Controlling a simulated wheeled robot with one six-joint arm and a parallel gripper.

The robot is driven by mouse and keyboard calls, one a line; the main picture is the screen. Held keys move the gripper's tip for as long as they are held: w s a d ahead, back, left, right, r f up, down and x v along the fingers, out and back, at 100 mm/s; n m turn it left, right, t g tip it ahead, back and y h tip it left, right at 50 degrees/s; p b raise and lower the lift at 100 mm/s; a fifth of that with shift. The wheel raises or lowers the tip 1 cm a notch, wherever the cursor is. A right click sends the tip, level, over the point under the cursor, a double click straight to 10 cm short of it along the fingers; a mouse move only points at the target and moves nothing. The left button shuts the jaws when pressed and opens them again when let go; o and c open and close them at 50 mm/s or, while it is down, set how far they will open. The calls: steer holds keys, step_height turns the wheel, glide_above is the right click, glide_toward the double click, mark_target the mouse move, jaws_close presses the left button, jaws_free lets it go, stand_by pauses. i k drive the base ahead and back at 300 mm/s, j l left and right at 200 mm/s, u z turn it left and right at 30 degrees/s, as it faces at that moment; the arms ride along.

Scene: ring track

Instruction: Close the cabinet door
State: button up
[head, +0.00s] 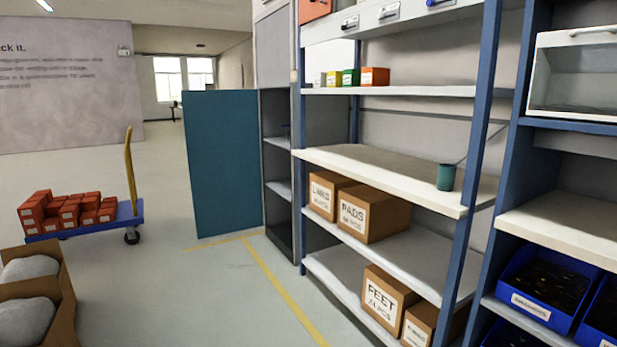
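A tall teal cabinet door (223,163) stands open in the middle left of the head view. It swings out to the left from a narrow grey cabinet (277,215) with open shelves inside. The door's flat face is toward me, and I cannot make out a handle on it. Its lower edge is just above the floor, near a yellow floor line. My gripper is not in view.
A blue shelving rack (468,140) with cardboard boxes (375,212) and a green cup (446,177) fills the right. A blue cart (128,213) with orange boxes stands left. A cardboard carton (60,270) is at lower left. The floor (190,290) before the door is clear.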

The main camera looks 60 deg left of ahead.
mark_target(222, 126)
steer(key=u, duration=2)
steer(key=i+j+u, duration=0.4)
steer(key=i+u, duration=0.6)
steer(key=i, duration=1.4)
